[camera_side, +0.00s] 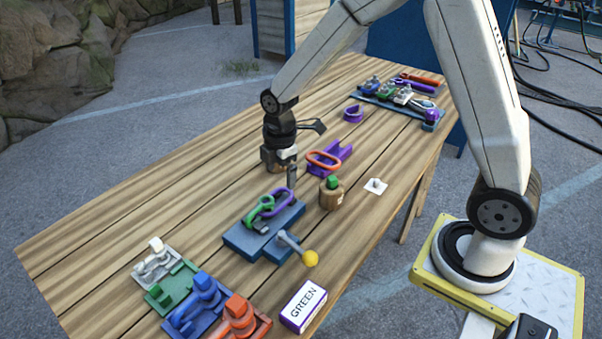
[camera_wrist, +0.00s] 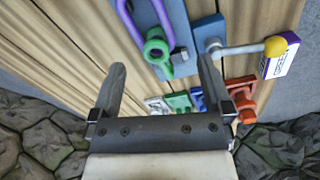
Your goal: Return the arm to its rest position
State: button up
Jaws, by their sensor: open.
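My gripper (camera_side: 290,170) hangs over the wooden table (camera_side: 170,185), left of the orange ring and purple holder and beyond the blue fixture. In the wrist view my gripper (camera_wrist: 160,80) has its two fingers well apart, with nothing between them that I can see it holding. My arm reaches in from the base at the right, and its fingers point down toward the table.
The blue fixture (camera_side: 238,239) bears a green piece, a purple loop and a yellow-knobbed lever (camera_side: 310,258).

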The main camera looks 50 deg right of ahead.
jog(key=s+r+m+t, duration=0.2)
jog(key=s+m, duration=1.1)
jog(key=m, duration=0.1)
jog(key=shift+r+m, duration=0.2)
jog(key=shift+m, duration=0.2)
